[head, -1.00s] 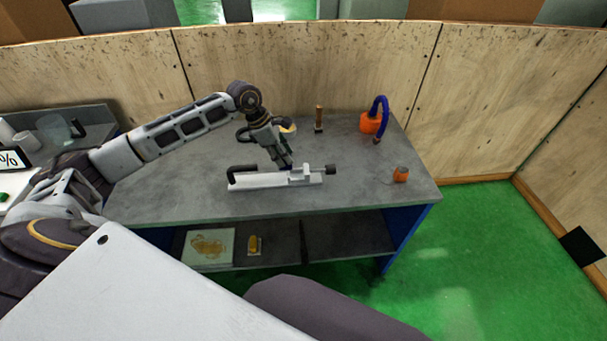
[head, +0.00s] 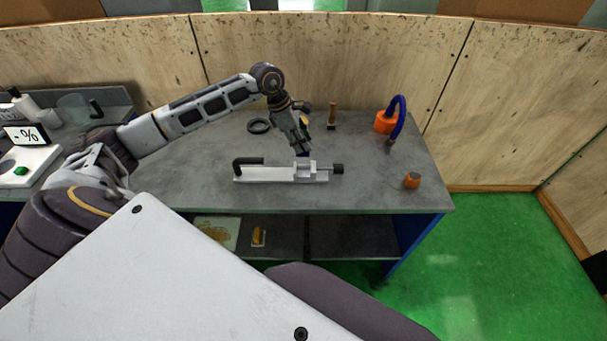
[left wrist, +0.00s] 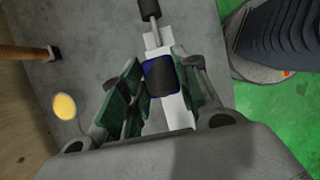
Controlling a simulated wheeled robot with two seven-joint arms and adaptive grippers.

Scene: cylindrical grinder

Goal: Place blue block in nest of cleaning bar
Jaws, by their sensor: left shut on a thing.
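The white cleaning bar (head: 268,174) lies on the grey table, with a black handle at its left end, a raised white block-like part (head: 307,170) near its right end and a black knob. My left gripper (head: 302,148) is just behind and above that raised part. It is shut on the blue block (left wrist: 160,77), which shows dark with blue edges between the green-padded fingers in the left wrist view. In that view the block covers part of the white bar (left wrist: 178,112). The nest is hidden or too small to make out. My right gripper is not in view.
An orange thing with a blue hose (head: 386,122), a wooden-handled tool (head: 331,116) and a black ring (head: 259,126) stand at the back of the table. A small orange thing (head: 411,180) is at the right. The table's left part is clear.

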